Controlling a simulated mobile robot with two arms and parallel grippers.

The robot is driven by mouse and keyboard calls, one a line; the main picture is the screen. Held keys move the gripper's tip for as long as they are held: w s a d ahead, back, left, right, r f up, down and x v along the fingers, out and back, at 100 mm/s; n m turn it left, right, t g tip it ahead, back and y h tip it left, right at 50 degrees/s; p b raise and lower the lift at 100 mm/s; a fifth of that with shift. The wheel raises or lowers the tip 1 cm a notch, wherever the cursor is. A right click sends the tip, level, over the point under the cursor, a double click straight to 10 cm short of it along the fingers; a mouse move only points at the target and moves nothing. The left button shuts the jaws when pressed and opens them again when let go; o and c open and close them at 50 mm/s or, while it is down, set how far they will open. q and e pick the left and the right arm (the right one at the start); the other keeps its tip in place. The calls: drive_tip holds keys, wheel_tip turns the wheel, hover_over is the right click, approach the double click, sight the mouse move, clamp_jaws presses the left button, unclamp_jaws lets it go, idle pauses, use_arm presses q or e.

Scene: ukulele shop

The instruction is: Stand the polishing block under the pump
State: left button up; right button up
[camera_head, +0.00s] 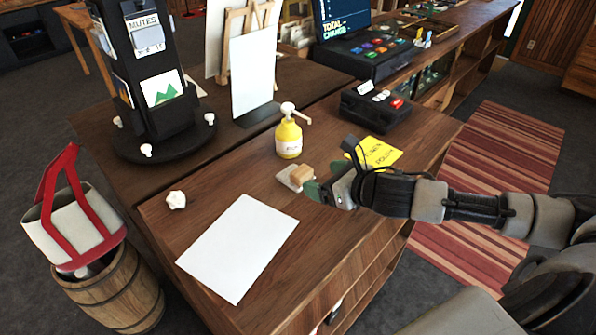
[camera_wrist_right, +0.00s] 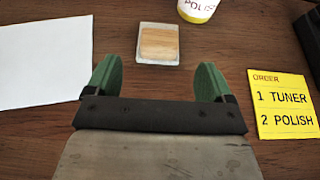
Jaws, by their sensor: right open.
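The polishing block (camera_head: 300,173) is a small wooden block with a pale grey base, lying on the wooden counter. It also shows in the right wrist view (camera_wrist_right: 158,43), ahead of my open fingers and apart from them. The pump (camera_head: 289,137) is a yellow bottle with a white pump head, standing upright behind the block. Only its lower part (camera_wrist_right: 198,10) shows in the right wrist view. My right gripper (camera_head: 312,190) is open and empty, low over the counter on the near side of the block; its green fingertips (camera_wrist_right: 157,80) are spread apart. My left gripper is not in view.
A white sheet (camera_head: 240,245) lies at the counter's front left, with a crumpled white lump (camera_head: 176,200) near it. A yellow order note (camera_head: 376,153) lies right of the block. A black card terminal (camera_head: 376,108) and a black rotating rack (camera_head: 160,120) stand farther back.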

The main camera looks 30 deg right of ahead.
sight(307, 174)
drive_tip(key=shift+w+a+f, duration=0.2)
drive_tip(key=shift+w, duration=0.4)
drive_tip(key=shift+w+a+p, duration=0.15)
drive_tip(key=shift+w+p, duration=0.15)
drive_tip(key=shift+p, duration=0.2)
drive_tip(key=p+x, duration=0.1)
drive_tip(key=x, duration=0.2)
drive_tip(key=shift+w+p, duration=0.1)
drive_tip(key=shift+p, duration=0.2)
drive_tip(key=shift+w+a+f, duration=0.2)
drive_tip(key=shift+w+f, duration=0.15)
drive_tip(key=shift+w, duration=0.1)
drive_tip(key=c, duration=1.1)
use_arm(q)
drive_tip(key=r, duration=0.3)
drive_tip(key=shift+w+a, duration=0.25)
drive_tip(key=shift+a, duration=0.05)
